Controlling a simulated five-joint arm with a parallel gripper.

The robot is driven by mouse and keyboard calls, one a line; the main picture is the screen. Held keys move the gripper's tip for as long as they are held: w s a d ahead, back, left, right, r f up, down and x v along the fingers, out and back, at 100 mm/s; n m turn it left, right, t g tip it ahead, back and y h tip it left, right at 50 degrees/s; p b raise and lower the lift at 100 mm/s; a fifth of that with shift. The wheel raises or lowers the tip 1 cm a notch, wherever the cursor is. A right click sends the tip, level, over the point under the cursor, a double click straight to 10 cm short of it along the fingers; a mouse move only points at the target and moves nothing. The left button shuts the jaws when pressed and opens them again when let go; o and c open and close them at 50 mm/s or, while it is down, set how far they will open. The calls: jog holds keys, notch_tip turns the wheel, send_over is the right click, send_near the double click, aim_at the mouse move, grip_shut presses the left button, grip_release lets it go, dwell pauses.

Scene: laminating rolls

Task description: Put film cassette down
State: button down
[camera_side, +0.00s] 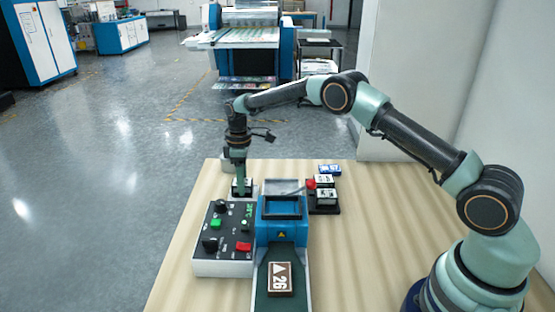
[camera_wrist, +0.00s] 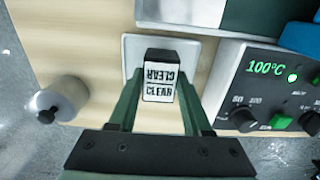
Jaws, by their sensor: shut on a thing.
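The film cassette (camera_wrist: 160,80) is a dark block with a white face marked CLEAR. My gripper (camera_wrist: 159,95) is shut on it, with one green finger on each side. In the side view my gripper (camera_side: 239,176) points straight down at the far left of the table, behind the control panel. The cassette shows there as a small dark and white block (camera_side: 241,188) at the fingertips. In the wrist view a pale square plate (camera_wrist: 135,48) lies under the cassette. I cannot tell whether the cassette touches the plate or hangs just above it.
The control panel (camera_side: 211,259) with knobs and buttons stands close by. A dark rack (camera_side: 323,209) holds other cassettes. A grey roller (camera_wrist: 62,98) lies left of the plate.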

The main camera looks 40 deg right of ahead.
jog(key=shift+f, duration=0.35)
jog(key=shift+f, duration=0.15)
jog(key=shift+c, duration=1.7)
grip_release()
